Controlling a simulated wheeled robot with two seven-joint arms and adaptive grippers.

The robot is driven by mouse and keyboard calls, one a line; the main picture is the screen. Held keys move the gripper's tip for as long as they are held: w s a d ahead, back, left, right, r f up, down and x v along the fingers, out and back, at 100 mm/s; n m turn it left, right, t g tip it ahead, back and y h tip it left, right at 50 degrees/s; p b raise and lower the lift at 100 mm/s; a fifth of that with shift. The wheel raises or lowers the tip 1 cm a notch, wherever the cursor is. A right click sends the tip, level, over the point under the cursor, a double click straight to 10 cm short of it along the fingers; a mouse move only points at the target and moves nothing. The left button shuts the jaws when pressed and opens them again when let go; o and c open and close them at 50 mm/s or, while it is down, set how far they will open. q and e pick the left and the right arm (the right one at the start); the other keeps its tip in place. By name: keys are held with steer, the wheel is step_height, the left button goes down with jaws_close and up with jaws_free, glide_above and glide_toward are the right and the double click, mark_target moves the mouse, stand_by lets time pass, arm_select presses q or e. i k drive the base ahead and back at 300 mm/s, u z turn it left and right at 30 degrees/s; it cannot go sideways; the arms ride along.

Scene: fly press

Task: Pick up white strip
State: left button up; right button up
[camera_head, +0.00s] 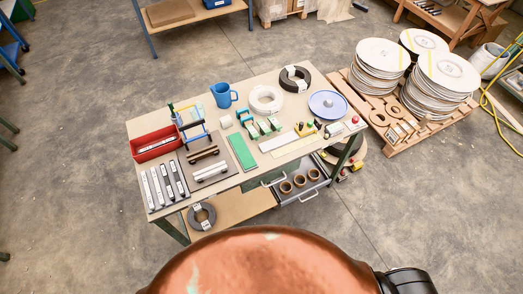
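A white strip (278,141) lies flat on the beige workbench (205,110), right of the middle. A pale yellow strip (293,147) lies just in front of it, and a green strip (242,152) lies to its left. Neither of my grippers is in view. Nothing is seen holding the white strip.
A red bin (155,144), a blue mug (223,95), tape rolls and a blue-grey disc (328,104) stand on the bench. Several grey bars lie at its left end. A pallet (390,148) with stacked discs stands to the right.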

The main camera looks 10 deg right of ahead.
mark_target(150, 200)
steer(key=u, duration=1.3)
